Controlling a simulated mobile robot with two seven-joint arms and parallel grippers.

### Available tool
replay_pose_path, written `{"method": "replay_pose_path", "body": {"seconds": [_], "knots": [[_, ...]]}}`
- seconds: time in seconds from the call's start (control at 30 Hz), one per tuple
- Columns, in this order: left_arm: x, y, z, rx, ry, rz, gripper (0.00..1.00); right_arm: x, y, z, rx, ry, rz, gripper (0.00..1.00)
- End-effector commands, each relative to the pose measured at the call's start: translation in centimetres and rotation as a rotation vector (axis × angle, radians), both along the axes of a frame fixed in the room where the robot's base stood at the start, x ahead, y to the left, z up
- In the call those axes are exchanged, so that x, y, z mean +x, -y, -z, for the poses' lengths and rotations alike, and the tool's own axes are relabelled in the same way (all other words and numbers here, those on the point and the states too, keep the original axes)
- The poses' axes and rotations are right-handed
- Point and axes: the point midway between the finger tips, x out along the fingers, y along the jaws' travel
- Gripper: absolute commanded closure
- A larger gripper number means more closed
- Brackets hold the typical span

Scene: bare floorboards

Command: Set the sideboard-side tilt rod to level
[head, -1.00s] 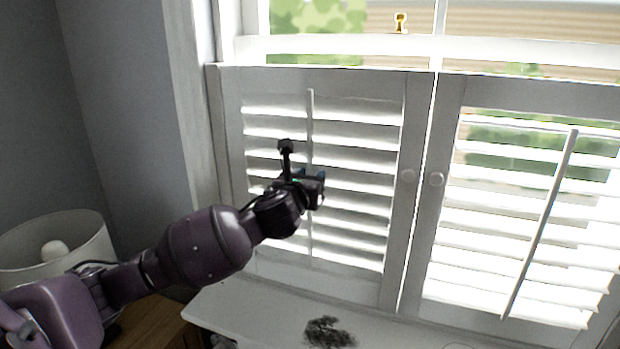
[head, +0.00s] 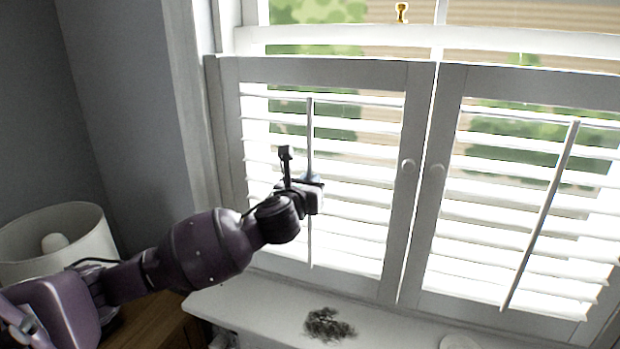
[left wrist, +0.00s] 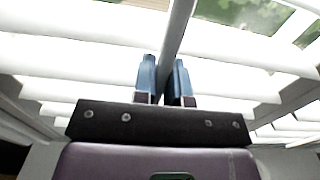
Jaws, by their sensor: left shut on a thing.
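The left shutter panel (head: 228,130) has a white vertical tilt rod (head: 310,125) in front of its slats (head: 355,155). Its slats stand open, with bright gaps and greenery showing between them. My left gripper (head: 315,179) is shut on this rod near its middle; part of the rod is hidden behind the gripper. In the left wrist view the two blue fingertips (left wrist: 163,75) stand on either side of the rod (left wrist: 177,30). The right panel's tilt rod (head: 542,212) leans in the picture, with its slats also open. My right gripper is not in view.
A white sill (head: 255,305) with a dark tangled patch (head: 328,325) lies below the shutters. A lamp shade (head: 85,240) stands at the left above a wooden top (head: 150,325).

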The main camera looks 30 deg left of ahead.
Motion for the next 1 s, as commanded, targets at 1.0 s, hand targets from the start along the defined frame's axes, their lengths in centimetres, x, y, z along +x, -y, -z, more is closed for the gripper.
{"method": "replay_pose_path", "body": {"seconds": [1.0], "knots": [[-6.4, 1.5, 0.0, 0.002, 0.001, 0.001, 0.62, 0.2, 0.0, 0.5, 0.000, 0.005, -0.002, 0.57]]}}
